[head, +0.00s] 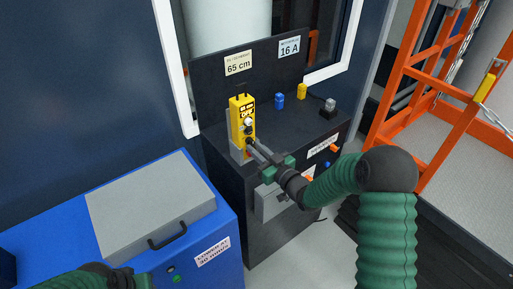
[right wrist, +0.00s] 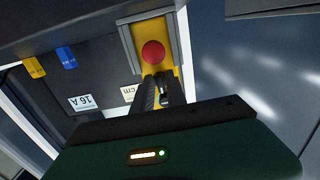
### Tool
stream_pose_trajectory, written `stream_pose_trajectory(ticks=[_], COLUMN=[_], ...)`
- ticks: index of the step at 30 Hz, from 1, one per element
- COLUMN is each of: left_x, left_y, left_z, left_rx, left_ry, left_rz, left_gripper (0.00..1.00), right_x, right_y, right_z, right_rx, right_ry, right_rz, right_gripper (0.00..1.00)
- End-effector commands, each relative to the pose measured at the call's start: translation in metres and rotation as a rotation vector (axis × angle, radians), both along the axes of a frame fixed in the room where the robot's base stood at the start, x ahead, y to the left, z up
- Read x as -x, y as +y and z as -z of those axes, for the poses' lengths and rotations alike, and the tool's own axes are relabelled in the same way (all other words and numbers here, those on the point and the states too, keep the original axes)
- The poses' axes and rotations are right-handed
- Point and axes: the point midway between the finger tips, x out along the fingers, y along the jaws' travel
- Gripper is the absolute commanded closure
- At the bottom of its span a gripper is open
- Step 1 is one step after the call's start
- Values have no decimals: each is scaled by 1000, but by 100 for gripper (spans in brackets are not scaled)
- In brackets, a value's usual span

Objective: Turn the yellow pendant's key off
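The yellow pendant (head: 236,120) stands upright in a grey holder at the left front of the dark cabinet top. In the right wrist view the pendant (right wrist: 130,38) shows a red round button. My right gripper (head: 251,146) reaches the lower part of the pendant's face from the front right. Its two dark fingers (right wrist: 155,82) lie close together, tips at the face below the red button. The key is hidden at the fingertips; I cannot tell whether they grip it. My left gripper is partly visible at the bottom left, its fingers unclear.
The dark cabinet top (head: 280,122) also carries a blue item (head: 279,101), a yellow item (head: 302,91) and a grey-black item (head: 328,108). A back panel has signs reading 65 cm and 16 A. A blue chest (head: 222,262) stands at left; orange railings (head: 420,75) stand at right.

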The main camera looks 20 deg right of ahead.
Motion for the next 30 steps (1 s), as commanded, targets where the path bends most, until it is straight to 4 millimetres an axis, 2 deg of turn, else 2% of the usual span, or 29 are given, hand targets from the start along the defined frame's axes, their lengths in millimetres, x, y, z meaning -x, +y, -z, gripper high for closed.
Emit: stream_pose_trajectory(ticks=[9,13,17,24,30], left_x=[0,0,0,0,0], left_y=[0,0,0,0,0], left_z=[0,0,1,3,5], left_rx=[0,0,0,0,0], left_ry=[0,0,0,0,0], left_rz=[0,0,0,0,0], left_gripper=[64,64,64,64,64], right_x=[1,14,45,112,147], right_y=[-1,-7,-19,-43,-56], right_z=[-5,-5,-4,-2,-1], right_rx=[-1,-1,0,-2,-2], right_ry=[-12,-11,-10,-7,-6], right_rz=[1,3,4,5,2], right_gripper=[80,80,80,80,80])
